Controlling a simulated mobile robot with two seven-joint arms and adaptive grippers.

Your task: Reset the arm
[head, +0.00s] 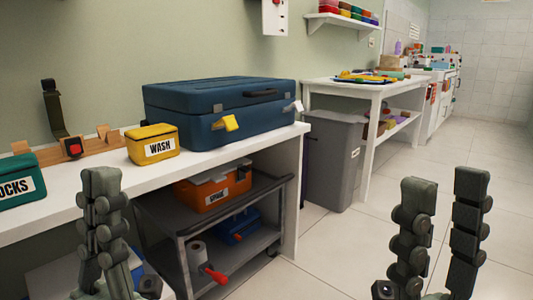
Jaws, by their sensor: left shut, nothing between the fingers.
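My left gripper (102,180) is at the lower left, pointing up in front of the white bench. Its fingers are together with nothing between them. My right gripper (445,186) is at the lower right over the tiled floor. Its two fingers stand apart, with only floor showing between them. Neither gripper is holding anything. The rest of both arms is mostly below the picture.
The white bench (75,202) bears a blue case (190,105), a yellow WASH box (140,146) and a green box (18,172). A grey cart (160,218) with an orange box (205,190) stands beneath. A grey bin (335,150) stands beyond. The floor (350,245) between my grippers is clear.

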